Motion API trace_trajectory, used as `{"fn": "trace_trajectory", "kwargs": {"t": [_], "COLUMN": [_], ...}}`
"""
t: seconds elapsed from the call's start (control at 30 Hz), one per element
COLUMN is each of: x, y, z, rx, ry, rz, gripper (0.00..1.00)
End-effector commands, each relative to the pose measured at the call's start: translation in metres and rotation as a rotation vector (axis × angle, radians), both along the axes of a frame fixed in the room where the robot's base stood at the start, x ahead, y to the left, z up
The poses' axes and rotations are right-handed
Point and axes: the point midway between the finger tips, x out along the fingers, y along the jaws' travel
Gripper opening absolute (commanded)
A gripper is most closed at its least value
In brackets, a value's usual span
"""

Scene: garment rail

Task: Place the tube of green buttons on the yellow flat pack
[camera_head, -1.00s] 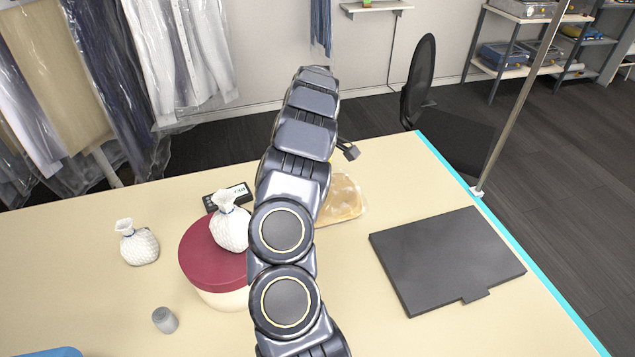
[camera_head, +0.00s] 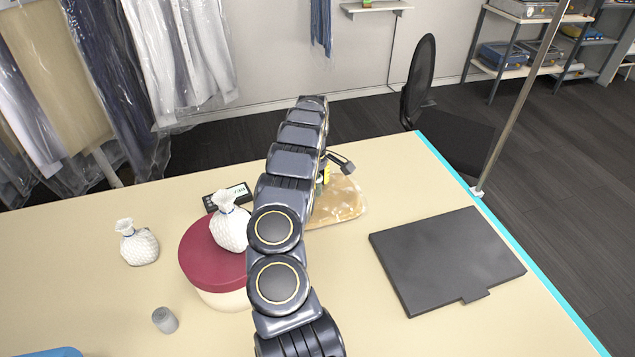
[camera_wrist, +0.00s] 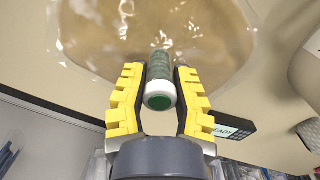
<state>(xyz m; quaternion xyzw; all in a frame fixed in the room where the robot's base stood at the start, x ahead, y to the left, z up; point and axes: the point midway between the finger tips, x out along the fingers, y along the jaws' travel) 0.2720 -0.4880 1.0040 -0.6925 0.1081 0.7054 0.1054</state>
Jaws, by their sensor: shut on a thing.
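The tube of green buttons (camera_wrist: 160,82), clear with a white rim and green end, is between the yellow fingers of my gripper (camera_wrist: 158,78) in the wrist view. My gripper is shut on it. The yellow flat pack (camera_wrist: 95,32), a glossy tan wrapped packet, lies behind the tube in that view. In the head view the flat pack (camera_head: 343,202) lies on the table, its left part hidden by my arm. A bit of my gripper (camera_head: 325,176) shows over the pack's back left part there. Whether the tube touches the pack I cannot tell.
A red-lidded round box (camera_head: 205,255) bears a white pouch (camera_head: 230,228); a second pouch (camera_head: 137,243) stands left. A black display device (camera_head: 228,196) is behind the box. A grey cylinder (camera_head: 165,320) stands in front. A dark flat board (camera_head: 445,260) lies right.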

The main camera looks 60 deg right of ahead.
Motion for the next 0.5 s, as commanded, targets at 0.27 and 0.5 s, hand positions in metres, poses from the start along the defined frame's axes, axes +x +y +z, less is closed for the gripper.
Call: {"fn": "trace_trajectory", "kwargs": {"t": [0.27, 0.5], "x": [-0.0002, -0.0003], "y": [0.0001, 0.0], "z": [-0.0024, -0.002], "rx": [0.0, 0.0], "ry": [0.001, 0.001], "rz": [0.0, 0.0], "gripper": [0.48, 0.48]}}
